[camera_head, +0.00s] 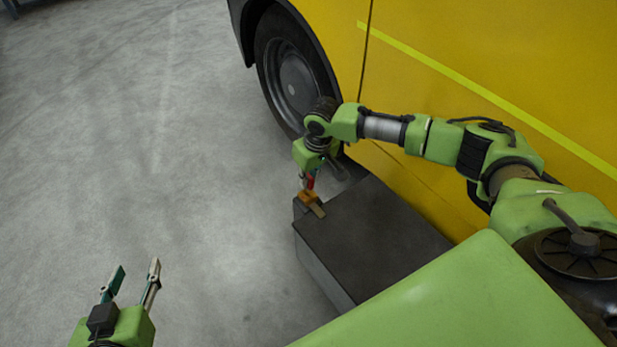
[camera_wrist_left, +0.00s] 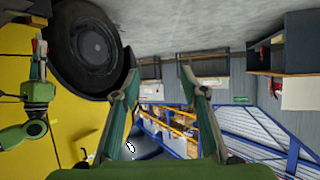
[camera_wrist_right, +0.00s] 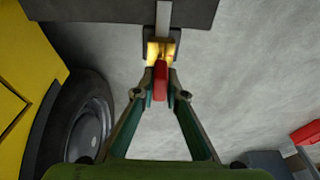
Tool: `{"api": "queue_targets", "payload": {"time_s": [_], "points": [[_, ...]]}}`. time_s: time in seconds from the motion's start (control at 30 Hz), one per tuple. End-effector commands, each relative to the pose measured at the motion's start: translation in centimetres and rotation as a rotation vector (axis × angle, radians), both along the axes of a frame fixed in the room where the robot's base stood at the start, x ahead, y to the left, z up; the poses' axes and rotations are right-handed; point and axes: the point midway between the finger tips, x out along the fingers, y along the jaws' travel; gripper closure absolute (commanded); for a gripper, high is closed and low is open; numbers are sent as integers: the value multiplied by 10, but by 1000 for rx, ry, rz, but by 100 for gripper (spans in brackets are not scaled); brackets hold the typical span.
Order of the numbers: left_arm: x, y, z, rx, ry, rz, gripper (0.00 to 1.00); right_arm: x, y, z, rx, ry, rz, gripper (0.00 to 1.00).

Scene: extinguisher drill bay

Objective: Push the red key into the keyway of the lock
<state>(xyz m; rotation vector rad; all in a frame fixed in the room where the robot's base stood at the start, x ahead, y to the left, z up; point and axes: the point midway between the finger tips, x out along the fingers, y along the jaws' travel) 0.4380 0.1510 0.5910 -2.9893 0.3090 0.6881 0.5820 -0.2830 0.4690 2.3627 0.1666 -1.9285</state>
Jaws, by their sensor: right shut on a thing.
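The red key (camera_wrist_right: 160,80) is held between the fingertips of my right gripper (camera_wrist_right: 161,92), which is shut on it. In the right wrist view its far end overlaps the brass lock (camera_wrist_right: 153,50); I cannot tell whether it touches or has entered the keyway, which is hidden. A metal strap (camera_head: 318,210) runs from the lock over the box. My left gripper (camera_head: 137,267) is open and empty, low on the left, well away from the lock.
The yellow vehicle (camera_head: 480,60) with its dark wheel (camera_head: 290,80) stands right behind the box and my right arm. The grey concrete floor (camera_head: 150,150) on the left is clear. Shelving (camera_wrist_left: 170,120) shows far off in the left wrist view.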

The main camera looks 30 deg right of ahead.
Motion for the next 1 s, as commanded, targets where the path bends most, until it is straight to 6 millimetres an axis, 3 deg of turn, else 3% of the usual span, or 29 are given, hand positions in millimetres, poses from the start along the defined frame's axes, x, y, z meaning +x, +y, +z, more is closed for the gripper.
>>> {"api": "queue_targets", "payload": {"time_s": [1.0], "points": [[-17,9,-22,30,125,12,60,0,0,0,1,0,0,100]]}}
